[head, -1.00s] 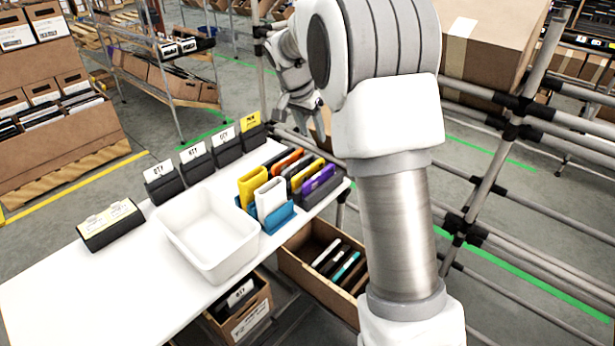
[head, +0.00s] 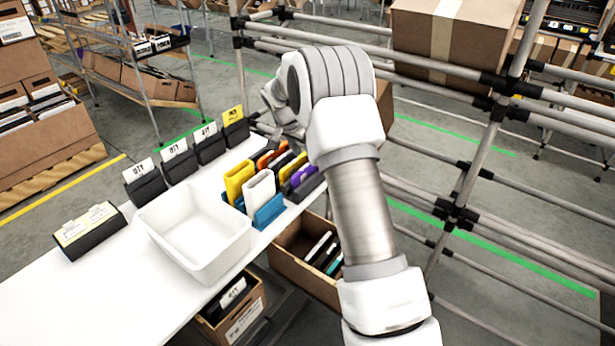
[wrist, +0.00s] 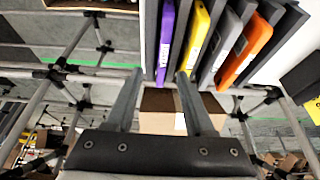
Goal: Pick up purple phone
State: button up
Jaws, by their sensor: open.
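The purple phone (head: 302,176) stands on edge at the right end of a row of phones in a dark slotted rack at the table's far right corner. In the wrist view the purple phone (wrist: 166,40) is leftmost of the coloured phones. My gripper (wrist: 160,73) is open and empty. Its two fingertips appear on either side of the phone's lower end in the picture; I cannot tell how far apart they are in depth.
A yellow phone (wrist: 195,40), a grey phone (wrist: 221,42) and an orange phone (wrist: 248,48) stand close beside it. A white bin (head: 195,232) sits on the white table (head: 90,290). An open carton (head: 290,258) is below, with pipe racking (head: 460,215) to the right.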

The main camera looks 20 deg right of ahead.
aim_at(307, 165)
jog(key=shift+b+x, duration=0.6)
jog(key=shift+x, duration=2.45)
jog(key=shift+w+a, duration=0.1)
jog(key=shift+w, duration=0.1)
jog(key=shift+c, duration=0.3)
jog(key=shift+r, duration=0.1)
grip_shut()
